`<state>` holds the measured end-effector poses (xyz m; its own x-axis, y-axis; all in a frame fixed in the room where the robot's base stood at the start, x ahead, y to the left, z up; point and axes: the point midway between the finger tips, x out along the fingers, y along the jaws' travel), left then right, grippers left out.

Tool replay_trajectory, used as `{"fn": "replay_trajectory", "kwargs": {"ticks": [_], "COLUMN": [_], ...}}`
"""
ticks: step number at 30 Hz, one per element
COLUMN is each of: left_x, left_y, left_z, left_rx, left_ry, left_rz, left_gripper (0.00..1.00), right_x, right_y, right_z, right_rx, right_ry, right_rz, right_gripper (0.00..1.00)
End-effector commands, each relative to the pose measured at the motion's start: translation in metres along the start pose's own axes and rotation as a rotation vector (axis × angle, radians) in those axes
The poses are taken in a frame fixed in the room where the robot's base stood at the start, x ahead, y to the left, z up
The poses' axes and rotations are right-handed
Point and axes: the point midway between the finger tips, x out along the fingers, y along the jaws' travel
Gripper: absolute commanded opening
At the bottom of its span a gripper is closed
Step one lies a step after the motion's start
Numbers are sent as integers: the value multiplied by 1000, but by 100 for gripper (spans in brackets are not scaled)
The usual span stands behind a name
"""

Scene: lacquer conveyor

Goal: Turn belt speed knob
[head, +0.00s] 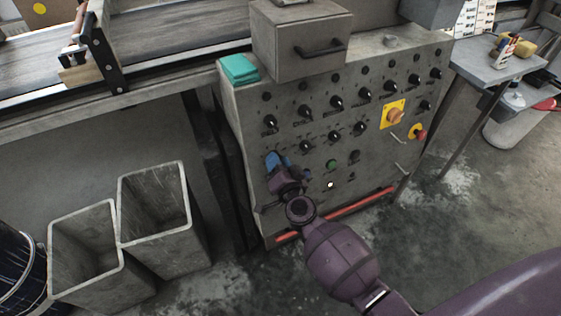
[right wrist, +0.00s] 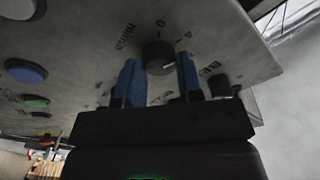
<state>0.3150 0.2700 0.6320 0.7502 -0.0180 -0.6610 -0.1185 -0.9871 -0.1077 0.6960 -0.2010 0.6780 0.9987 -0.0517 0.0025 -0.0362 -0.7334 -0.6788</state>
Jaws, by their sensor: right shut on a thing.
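A 0 and other markings surround this knob. In the head view the gripper hides the held knob. My left gripper is not in view.
A yellow-backed emergency button (head: 395,114) and a second red one (head: 419,134) sit on the panel's right. A green button (head: 331,165) is close to the gripper. Two grey bins (head: 155,200) stand left.

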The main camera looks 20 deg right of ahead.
Motion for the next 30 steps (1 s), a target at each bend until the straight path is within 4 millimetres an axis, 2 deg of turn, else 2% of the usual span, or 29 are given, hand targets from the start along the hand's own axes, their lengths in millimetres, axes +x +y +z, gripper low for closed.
{"fn": "replay_trajectory", "kwargs": {"ticks": [18, 30], "left_x": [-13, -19], "left_y": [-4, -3], "left_z": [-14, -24], "left_rx": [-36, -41], "left_ry": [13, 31], "left_rz": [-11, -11], "left_gripper": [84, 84], "right_x": [1, 1], "right_y": [-6, -4], "right_z": [-3, -1], "right_rx": [557, 772], "right_ry": [37, 47], "right_rz": [104, 147], "right_gripper": [10, 10]}}
